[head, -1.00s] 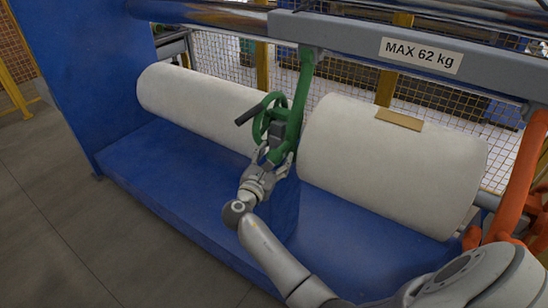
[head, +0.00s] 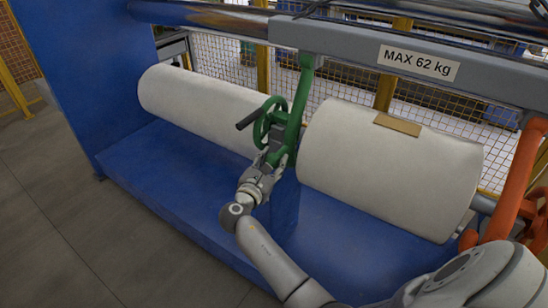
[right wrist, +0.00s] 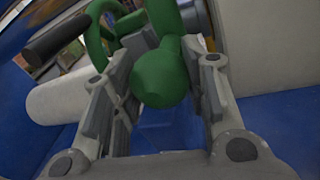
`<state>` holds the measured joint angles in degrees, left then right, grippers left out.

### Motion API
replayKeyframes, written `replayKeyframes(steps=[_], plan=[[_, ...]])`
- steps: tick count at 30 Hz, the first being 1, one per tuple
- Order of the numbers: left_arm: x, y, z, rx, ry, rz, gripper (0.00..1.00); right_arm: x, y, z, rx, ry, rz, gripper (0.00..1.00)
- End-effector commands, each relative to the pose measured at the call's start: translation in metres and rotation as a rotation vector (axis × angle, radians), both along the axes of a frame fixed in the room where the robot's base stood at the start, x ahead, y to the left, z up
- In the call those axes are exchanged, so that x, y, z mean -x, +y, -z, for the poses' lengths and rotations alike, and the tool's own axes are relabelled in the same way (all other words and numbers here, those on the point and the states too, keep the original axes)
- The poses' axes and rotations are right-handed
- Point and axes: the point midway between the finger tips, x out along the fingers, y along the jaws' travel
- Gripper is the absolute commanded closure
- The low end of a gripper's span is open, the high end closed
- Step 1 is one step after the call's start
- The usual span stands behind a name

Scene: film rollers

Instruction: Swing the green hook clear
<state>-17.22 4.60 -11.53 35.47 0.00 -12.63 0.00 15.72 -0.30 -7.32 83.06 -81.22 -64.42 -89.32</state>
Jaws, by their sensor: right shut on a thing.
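The green hook (head: 296,115) hangs from the grey beam between the two white rolls, with a green handwheel and a dark handle on its left side. My right gripper (head: 270,163) is at the hook's lower end. In the right wrist view the rounded green end of the hook (right wrist: 162,78) sits between the two fingers of my right gripper (right wrist: 160,95), and the gripper is shut on it. The handwheel (right wrist: 98,30) shows beyond the left finger. My left gripper is not in view.
A long white roll (head: 200,105) lies to the left and a thicker white roll (head: 390,165) with a tan label to the right, both above the blue base (head: 170,175). The grey beam (head: 340,40) reads "MAX 62 kg". An orange hook (head: 518,180) hangs at the far right.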

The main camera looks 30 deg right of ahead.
Motion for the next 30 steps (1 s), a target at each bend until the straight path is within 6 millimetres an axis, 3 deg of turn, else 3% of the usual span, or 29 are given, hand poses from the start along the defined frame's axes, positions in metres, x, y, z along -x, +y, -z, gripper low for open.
replayKeyframes(steps=[1,9,30], plan=[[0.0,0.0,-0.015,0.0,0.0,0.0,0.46,0.002,0.005,-0.01,-0.018,0.007,-0.001,1.0],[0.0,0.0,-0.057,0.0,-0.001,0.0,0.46,0.011,0.027,-0.033,-0.078,0.034,-0.001,1.0],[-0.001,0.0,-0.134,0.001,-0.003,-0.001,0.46,0.03,0.076,-0.102,-0.072,0.029,-0.002,1.0]])
